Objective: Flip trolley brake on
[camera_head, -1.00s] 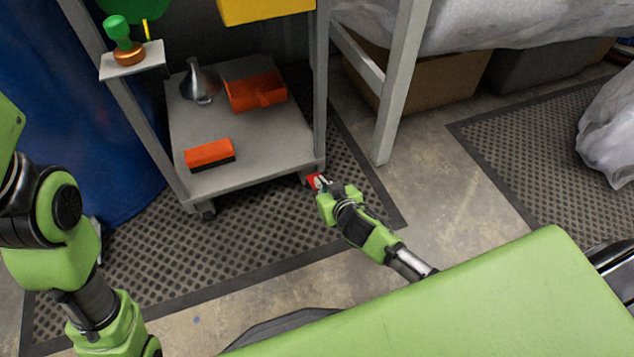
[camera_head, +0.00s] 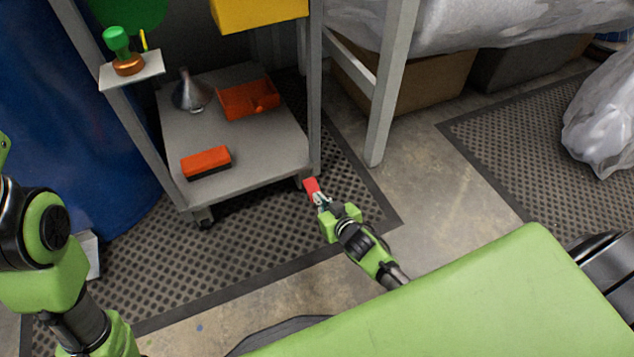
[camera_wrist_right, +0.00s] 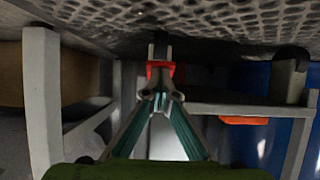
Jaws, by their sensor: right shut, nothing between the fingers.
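The grey trolley (camera_head: 246,178) stands on the dark mat at the left in the head view. Its red brake tab (camera_head: 311,186) shows low beside the front right leg; it also shows in the right wrist view (camera_wrist_right: 160,68), straight ahead of the fingers. My right gripper (camera_head: 319,201) is shut and empty, with its tips right at the tab's near side. The fingertips (camera_wrist_right: 160,98) show just short of the tab or touching it; I cannot tell which. The tab's tilt is unclear. My left arm is at the left edge, its gripper out of frame.
An orange tray (camera_head: 249,100), a metal funnel (camera_head: 192,92) and an orange block (camera_head: 206,162) stand on the lower shelf. A grey table leg (camera_head: 384,110) rises to the right. A blue drum (camera_head: 70,130) is at the left. Floor right of my gripper is clear.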

